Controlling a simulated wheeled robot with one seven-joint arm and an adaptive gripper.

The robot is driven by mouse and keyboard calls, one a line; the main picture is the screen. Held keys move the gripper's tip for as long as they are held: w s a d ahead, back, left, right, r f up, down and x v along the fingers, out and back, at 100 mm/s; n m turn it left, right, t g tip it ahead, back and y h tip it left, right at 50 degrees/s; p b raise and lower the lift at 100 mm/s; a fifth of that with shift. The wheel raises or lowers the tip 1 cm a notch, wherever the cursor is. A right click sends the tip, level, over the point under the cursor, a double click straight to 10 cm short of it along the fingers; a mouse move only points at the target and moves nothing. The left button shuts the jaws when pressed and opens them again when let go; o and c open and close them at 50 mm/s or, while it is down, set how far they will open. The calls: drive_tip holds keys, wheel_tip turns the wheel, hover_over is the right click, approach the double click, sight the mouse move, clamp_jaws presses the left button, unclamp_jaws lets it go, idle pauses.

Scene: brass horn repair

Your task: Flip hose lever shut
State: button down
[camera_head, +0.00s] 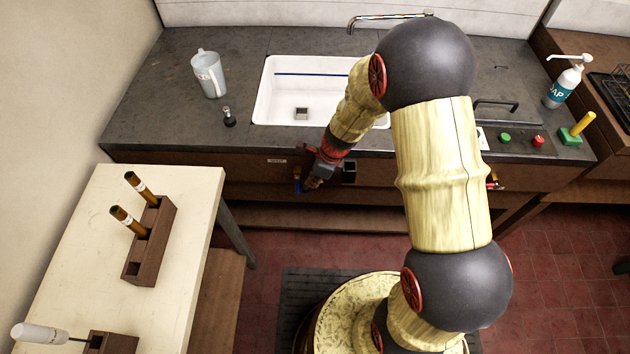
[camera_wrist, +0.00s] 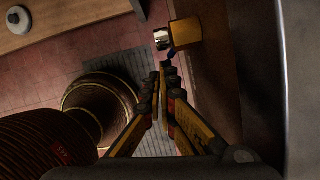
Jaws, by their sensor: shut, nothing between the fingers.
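A small blue lever (camera_head: 297,187) shows at the cabinet front below the sink, just left of my gripper (camera_head: 312,182). I take it for the hose lever. In the wrist view a bit of blue (camera_wrist: 171,53) shows beside a brass-coloured valve body (camera_wrist: 186,32) with a chrome end (camera_wrist: 162,39). My gripper (camera_wrist: 161,74) is shut and empty, with its fingertips just short of the blue piece. I cannot tell whether they touch it. The lever's full shape and angle are partly hidden by the fingers. A second, red lever (camera_head: 494,184) shows farther right, behind my arm.
The dark counter (camera_head: 170,110) holds a white sink (camera_head: 265,95), a jug (camera_head: 209,75) and a soap bottle (camera_head: 566,82). A black box (camera_head: 349,172) is on the cabinet front right of my gripper. A pale table (camera_head: 75,250) with a tube rack (camera_head: 150,245) stands at left.

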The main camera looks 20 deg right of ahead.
sight(297, 187)
drive_tip(key=b+x, duration=0.1)
drive_tip(key=x, duration=0.3)
drive_tip(key=shift+a+f+b, duration=0.1)
drive_tip(key=shift+f+b, duration=0.25)
drive_tip(key=shift+w+a+f, duration=0.1)
drive_tip(key=shift+a, duration=0.05)
idle(0.3)
drive_tip(key=shift+w+a+f, duration=0.1)
drive_tip(key=shift+a+f, duration=0.05)
